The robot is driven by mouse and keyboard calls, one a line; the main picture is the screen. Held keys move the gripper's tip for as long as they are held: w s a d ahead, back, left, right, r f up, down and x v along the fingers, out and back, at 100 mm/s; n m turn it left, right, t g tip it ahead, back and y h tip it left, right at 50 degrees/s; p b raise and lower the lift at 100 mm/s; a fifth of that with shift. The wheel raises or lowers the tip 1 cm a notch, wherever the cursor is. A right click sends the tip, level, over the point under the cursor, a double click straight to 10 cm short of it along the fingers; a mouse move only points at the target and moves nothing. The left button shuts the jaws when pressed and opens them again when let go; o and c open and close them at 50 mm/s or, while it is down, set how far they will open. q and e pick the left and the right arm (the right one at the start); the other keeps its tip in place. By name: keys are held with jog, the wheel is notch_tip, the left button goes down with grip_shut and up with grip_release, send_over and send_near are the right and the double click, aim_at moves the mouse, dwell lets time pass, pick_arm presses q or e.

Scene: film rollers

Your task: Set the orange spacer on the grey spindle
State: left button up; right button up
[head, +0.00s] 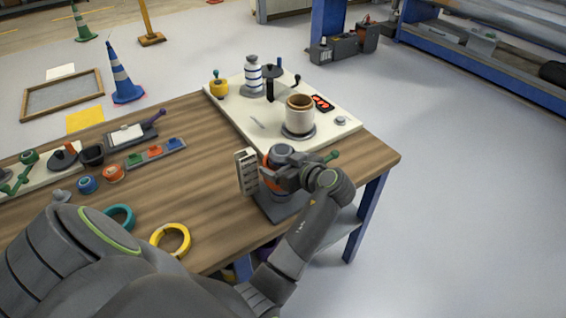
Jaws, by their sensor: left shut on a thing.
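My left gripper (286,176) is at the right front of the wooden table, shut on an orange ring-like part, which I take to be the orange spacer (267,158). The gripper covers much of it. A grey upright cylinder, seemingly the grey spindle (282,151), shows at the same place, above a dark grey base (283,208). More orange shows lower down, between the gripper and the base. I cannot tell whether the spacer is around the spindle or only in front of it. My right gripper is not in view.
A pale slotted block (246,171) stands just left of the gripper. Behind is a white panel (240,110) with a cream roller (299,115) and a striped roller (253,75). A yellow ring (157,236) and a teal ring (131,219) lie front left. The table's middle is clear.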

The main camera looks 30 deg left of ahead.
pick_arm(q)
jog(key=shift+f+b, duration=2.6)
jog(key=shift+f, duration=0.6)
jog(key=o, duration=1)
